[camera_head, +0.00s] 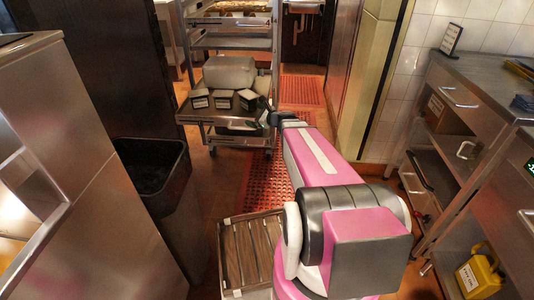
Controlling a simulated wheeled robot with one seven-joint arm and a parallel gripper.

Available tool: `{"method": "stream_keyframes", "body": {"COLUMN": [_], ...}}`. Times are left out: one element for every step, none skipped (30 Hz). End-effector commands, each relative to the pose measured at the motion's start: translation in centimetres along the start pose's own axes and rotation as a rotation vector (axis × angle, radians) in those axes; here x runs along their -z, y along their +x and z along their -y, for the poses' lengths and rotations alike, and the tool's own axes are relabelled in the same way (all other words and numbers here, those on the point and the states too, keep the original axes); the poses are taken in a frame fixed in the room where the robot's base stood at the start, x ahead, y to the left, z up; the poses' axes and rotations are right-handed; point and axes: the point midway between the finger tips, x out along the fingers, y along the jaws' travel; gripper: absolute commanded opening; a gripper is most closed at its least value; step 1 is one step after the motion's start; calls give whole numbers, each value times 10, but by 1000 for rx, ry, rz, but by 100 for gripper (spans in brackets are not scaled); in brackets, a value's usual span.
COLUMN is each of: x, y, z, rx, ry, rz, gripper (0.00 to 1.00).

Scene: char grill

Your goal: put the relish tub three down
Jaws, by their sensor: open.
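Three small tubs with white labels stand in a row on the metal rack trolley (190,116): a left tub (200,98), a middle tub (223,99) and a right tub (248,98). The labels are too small to read, so I cannot tell which is relish tub three. My gripper (265,116) is open at the right front edge of the trolley shelf, close to the right tub. My arm partly hides it, and I cannot tell whether it touches anything.
A large grey container (229,73) stands behind the tubs. A black bin (152,172) stands at the left and a wooden crate (248,250) on the floor. A steel counter (470,75) with shelves lines the right. Red mats (301,90) cover the clear aisle.

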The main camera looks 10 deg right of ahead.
Motion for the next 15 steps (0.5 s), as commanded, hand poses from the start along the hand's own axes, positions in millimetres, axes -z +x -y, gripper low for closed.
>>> {"method": "stream_keyframes", "body": {"x": [-3, -3, -3, -2, -1, 1, 3, 5, 9, 12, 14, 18, 21, 25, 29], "y": [-2, -3, -4, -7, -9, -13, -17, -21, -27, -33, -38, -46, -53, -60, -71], "z": [-18, -28, -42, -53, -64, -78, -89, -99, -111, -120, -128, -139, -145, -152, -159], "rx": [-60, -102, -160, -207, -257, -326, -380, -435, -509, -565, -623, -702, -762, -823, -906], "ry": [-93, -156, -244, -313, -384, -480, -551, -622, -715, -783, -850, -937, -1001, -1064, -1147], "rz": [-24, -39, -60, -75, -90, -109, -121, -134, -148, -158, -166, -176, -183, -189, -195], "gripper": [98, 98, 98, 98, 98, 98, 98, 98, 98, 98, 98, 98, 98, 98, 98]}}
